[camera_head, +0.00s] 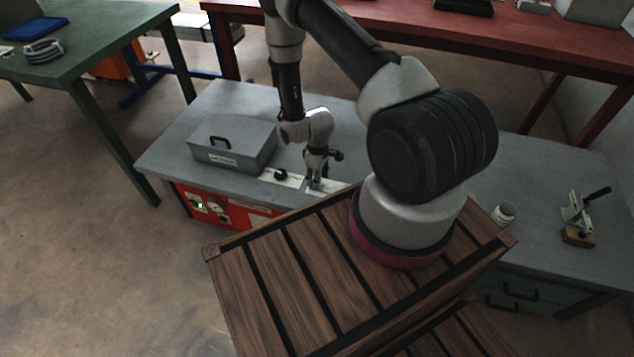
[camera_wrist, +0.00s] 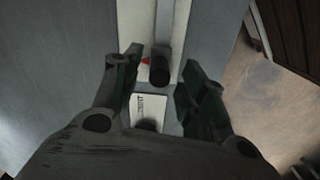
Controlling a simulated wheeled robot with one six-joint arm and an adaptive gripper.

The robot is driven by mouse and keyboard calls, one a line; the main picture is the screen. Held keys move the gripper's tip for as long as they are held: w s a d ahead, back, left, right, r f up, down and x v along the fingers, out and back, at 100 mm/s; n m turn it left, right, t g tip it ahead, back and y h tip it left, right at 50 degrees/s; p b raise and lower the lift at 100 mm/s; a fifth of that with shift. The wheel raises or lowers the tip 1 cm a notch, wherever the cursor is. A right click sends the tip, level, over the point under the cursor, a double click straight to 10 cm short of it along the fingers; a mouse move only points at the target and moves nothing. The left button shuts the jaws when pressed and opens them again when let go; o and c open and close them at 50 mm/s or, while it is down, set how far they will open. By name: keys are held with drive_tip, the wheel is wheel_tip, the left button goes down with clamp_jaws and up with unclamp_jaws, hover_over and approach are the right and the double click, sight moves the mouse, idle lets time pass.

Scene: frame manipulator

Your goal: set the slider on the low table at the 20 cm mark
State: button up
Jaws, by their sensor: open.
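The slider's dark knob (camera_wrist: 160,70) shows in the wrist view on a pale scale strip (camera_wrist: 133,22), with a small red pointer at its left. My gripper (camera_wrist: 162,64) is open, with one finger left of the knob and one right of it; I cannot tell whether either touches. In the head view my gripper (camera_head: 315,185) points down over a white plate (camera_head: 333,186) on the grey low table (camera_head: 345,135) and hides the knob. The scale's marks are too small to read, so the slider's setting cannot be told.
A grey lidded box (camera_head: 233,143) stands left of my gripper, with a black knob (camera_head: 281,174) on a white plate between. A red panel (camera_head: 215,208) is on the table's front.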

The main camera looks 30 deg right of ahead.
drive_tip(key=shift+f, duration=1.55)
clamp_jaws()
drive_tip(key=s+d, duration=1.4)
drive_tip(key=shift+s+d, duration=0.15)
drive_tip(key=shift+s, duration=0.15)
unclamp_jaws()
drive_tip(key=shift+s+d, duration=0.1)
drive_tip(key=shift+d, duration=0.05)
